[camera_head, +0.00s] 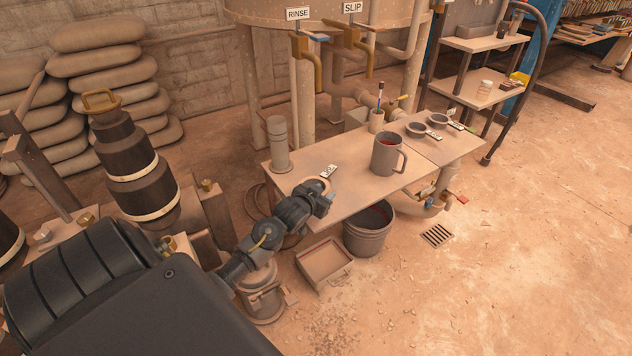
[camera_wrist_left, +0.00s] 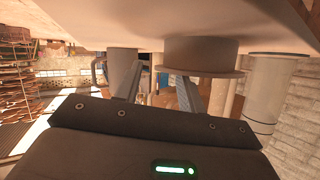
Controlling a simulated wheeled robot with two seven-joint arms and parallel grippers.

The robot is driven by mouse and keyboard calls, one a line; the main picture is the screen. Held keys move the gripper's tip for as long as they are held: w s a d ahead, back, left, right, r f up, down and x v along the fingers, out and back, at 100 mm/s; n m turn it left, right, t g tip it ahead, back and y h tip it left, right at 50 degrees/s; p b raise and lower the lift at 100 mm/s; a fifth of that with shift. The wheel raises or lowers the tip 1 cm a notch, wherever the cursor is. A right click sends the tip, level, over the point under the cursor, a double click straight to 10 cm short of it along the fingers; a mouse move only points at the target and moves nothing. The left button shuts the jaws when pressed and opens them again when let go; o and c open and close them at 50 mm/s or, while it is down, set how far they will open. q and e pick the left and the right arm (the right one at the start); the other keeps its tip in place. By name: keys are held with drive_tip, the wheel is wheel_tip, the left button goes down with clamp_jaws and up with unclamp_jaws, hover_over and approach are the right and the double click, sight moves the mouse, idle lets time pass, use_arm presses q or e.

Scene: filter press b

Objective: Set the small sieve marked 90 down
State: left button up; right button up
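A small round sieve-like piece (camera_head: 318,185) with a pale rim is at the front left of the table, partly hidden by my left gripper. A white tag (camera_head: 329,170) lies just behind it; its marking is too small to read. In the left wrist view, where the table is at the top, the flanged round body (camera_wrist_left: 200,55) appears to stand against the tabletop. My left gripper (camera_head: 327,200) is at the table's front edge beside this piece. Its fingers (camera_wrist_left: 158,70) are apart with background showing between them. My right gripper is out of view.
On the table (camera_head: 350,198) stand a grey mug (camera_head: 388,154), a tall cylinder (camera_head: 278,145) and a brush pot (camera_head: 377,121). A bucket (camera_head: 368,232) and a shallow tray (camera_head: 324,264) are on the floor in front. Tabletop between sieve and mug is clear.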

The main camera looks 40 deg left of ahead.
use_arm(q)
drive_tip(key=p+v, duration=0.2)
drive_tip(key=v, duration=0.9)
drive_tip(key=s+d+f+m+g+h, duration=0.1)
drive_tip(key=s+d+f+g, duration=0.4)
drive_tip(key=s+d+f, duration=0.4)
drive_tip(key=s+d+f+m+g+h, duration=0.1)
drive_tip(key=s+d+f+g+h, duration=0.1)
drive_tip(key=s+d+f+g, duration=0.3)
drive_tip(key=s+d+f, duration=0.4)
drive_tip(key=s+f, duration=0.3)
drive_tip(key=s, duration=0.2)
drive_tip(key=shift+s+d+f, duration=0.2)
drive_tip(key=shift+s+d, duration=0.05)
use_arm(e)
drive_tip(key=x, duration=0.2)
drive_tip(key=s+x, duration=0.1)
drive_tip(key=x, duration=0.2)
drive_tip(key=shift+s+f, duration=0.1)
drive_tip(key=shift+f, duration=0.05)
